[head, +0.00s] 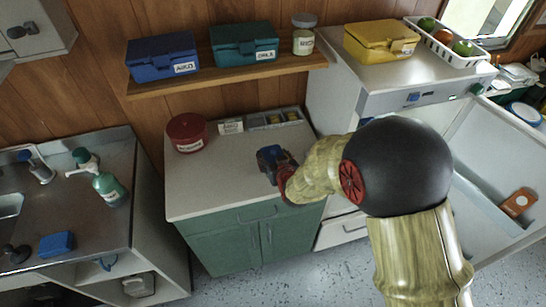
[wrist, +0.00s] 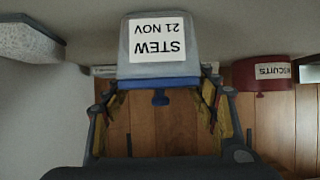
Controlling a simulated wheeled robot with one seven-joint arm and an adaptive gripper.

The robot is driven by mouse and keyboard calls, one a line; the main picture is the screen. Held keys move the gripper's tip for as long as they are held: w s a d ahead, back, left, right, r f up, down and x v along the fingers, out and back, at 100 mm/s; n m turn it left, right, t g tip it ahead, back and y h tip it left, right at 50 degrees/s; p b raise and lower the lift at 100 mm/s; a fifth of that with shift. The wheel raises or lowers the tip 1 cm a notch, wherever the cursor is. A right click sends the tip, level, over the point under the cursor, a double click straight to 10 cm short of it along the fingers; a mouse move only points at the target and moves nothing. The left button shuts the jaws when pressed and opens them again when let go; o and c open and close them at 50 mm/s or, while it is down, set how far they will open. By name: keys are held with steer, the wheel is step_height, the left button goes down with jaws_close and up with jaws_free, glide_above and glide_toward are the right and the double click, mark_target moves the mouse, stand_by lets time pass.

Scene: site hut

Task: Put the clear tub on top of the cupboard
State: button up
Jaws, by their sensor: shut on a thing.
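The clear tub (wrist: 135,62) has a blue lid and a white label reading "STEW 21 NOV". It shows upside down in the wrist view, at the fingertips of my gripper (wrist: 160,100), which is shut on it. In the head view my gripper (head: 274,163) is over the right part of the pale top of the green cupboard (head: 215,185). The tub is mostly hidden there behind my gripper and arm. I cannot tell whether the tub's base touches the cupboard top.
A red biscuit tin (head: 187,132), a small labelled box (head: 230,126) and a grey divided tray (head: 275,118) stand along the cupboard's back edge. A shelf (head: 200,80) with boxes hangs above. The cupboard top's front left is clear. A pale unit (head: 345,80) stands at right.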

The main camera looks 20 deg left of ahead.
steer(key=shift+f, duration=0.2)
steer(key=o, duration=1.4)
steer(key=shift+o, duration=0.6)
steer(key=shift+r, duration=0.1)
steer(key=shift+r, duration=0.2)
steer(key=p+v, duration=0.2)
steer(key=v, duration=1)
steer(key=shift+f, duration=0.15)
